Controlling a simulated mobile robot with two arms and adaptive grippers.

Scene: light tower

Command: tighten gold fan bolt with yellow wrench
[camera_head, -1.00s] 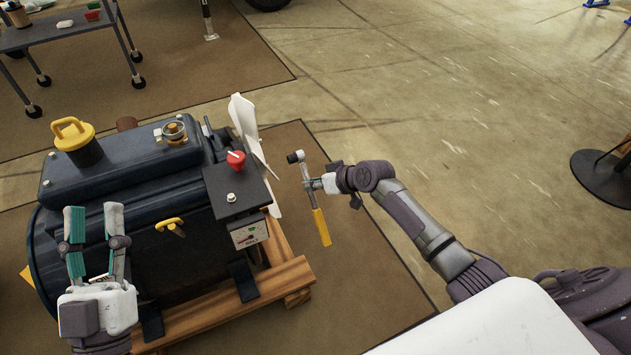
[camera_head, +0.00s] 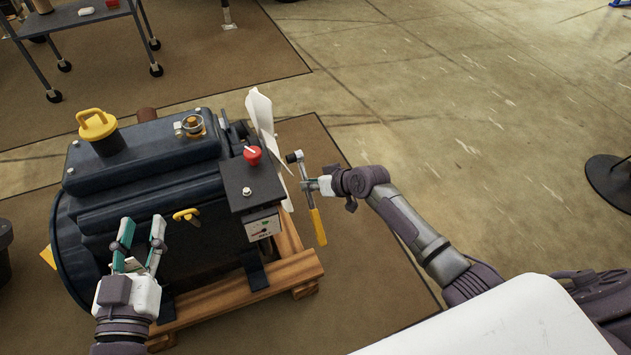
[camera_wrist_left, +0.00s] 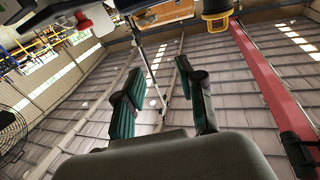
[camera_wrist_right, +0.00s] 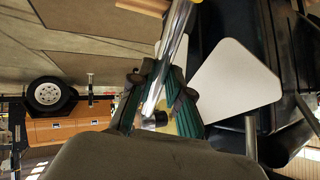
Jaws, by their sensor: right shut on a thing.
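The wrench (camera_head: 315,215), with a yellow handle, a metal shaft and a black socket head, is held by my right gripper (camera_head: 312,184), which is shut on its shaft. The shaft also crosses between the fingers in the right wrist view (camera_wrist_right: 168,70). The wrench is just right of the white fan (camera_head: 262,120) at the end of the dark engine (camera_head: 140,170). The wrench looks apart from the fan in the head view. I cannot make out the gold fan bolt. My left gripper (camera_head: 139,240) is open and empty in front of the engine; its spread fingers show in the left wrist view (camera_wrist_left: 163,100).
The engine rests on a wooden pallet (camera_head: 225,300) on a brown mat. Its top carries a yellow cap (camera_head: 97,124) and a red knob (camera_head: 252,154). A wheeled cart (camera_head: 85,18) stands at the back left. The floor right of my right arm is mostly open.

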